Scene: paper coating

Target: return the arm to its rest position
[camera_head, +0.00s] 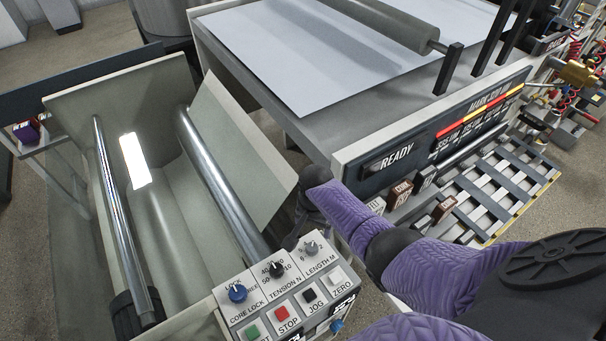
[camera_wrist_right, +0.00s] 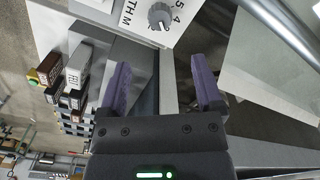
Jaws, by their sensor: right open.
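My right arm (camera_head: 390,250), in purple and black, reaches in from the lower right in the head view. Its gripper (camera_head: 298,222) is beside the control panel's (camera_head: 285,290) upper right corner, partly hidden by the wrist. In the right wrist view, the right gripper (camera_wrist_right: 160,75) shows two purple fingers spread apart with nothing between them. A panel knob (camera_wrist_right: 161,16) lies beyond the fingertips there. In the head view it is the LENGTH M knob (camera_head: 311,248). I cannot tell whether the gripper touches the panel. My left gripper is not in view.
The panel also has CORE LOCK (camera_head: 238,292) and TENSION (camera_head: 276,269) knobs and buttons. A roller trough (camera_head: 160,220) stands left. A READY machine (camera_head: 345,160) with a pale sheet (camera_head: 320,60) is behind. Small labelled blocks (camera_head: 400,190) and a slatted rack (camera_head: 500,190) are right of the gripper.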

